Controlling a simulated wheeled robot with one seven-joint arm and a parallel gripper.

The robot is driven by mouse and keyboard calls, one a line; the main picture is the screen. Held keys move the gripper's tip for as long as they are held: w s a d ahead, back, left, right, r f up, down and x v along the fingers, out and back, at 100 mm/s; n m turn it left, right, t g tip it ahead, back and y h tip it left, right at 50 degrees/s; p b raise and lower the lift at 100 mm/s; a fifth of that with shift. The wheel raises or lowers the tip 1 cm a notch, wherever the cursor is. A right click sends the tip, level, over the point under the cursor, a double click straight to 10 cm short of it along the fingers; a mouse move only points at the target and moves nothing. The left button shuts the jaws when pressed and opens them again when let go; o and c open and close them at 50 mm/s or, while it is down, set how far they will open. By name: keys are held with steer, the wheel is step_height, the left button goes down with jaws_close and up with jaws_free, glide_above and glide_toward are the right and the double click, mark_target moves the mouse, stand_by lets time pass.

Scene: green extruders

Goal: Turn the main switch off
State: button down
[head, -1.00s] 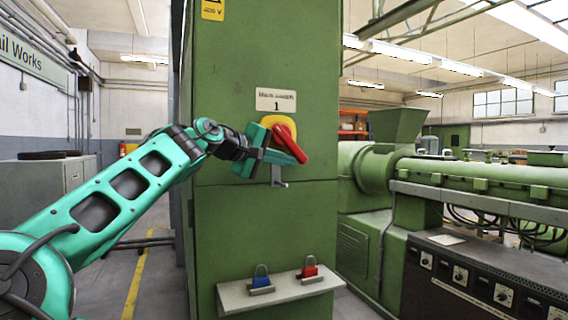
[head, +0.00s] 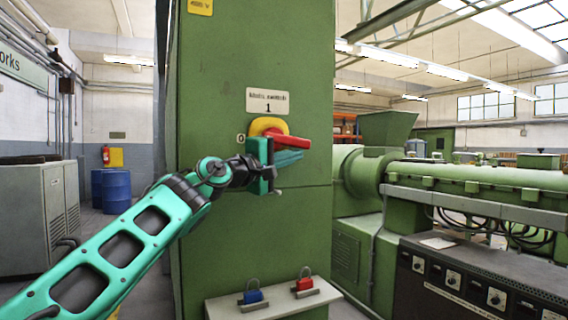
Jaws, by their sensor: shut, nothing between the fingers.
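The main switch is a yellow rotary base (head: 268,126) with a red handle (head: 290,132) on the front of a tall green cabinet (head: 215,100). The handle points to the right, almost level. A "0" mark (head: 240,138) shows left of the switch, and a label plate (head: 268,101) with "1" sits above it. My gripper (head: 293,157) is shut and empty, just under the handle. Its teal fingers point right, and its body hides the lower part of the switch. I cannot tell whether the fingers touch the handle.
A small shelf (head: 225,308) on the cabinet below holds a blue padlock (head: 253,296) and a red padlock (head: 304,285). A green extruder (head: 470,178) stands to the right with a control panel (head: 470,285). Blue barrels (head: 112,188) and a grey cabinet (head: 32,215) are at the left.

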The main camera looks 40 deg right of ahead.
steer(key=shift+d+r, duration=0.1)
steer(key=shift+r, duration=0.1)
stand_by(0.6)
steer(key=v, duration=0.7)
steer(key=shift+a, duration=0.25)
steer(key=shift+f, duration=0.15)
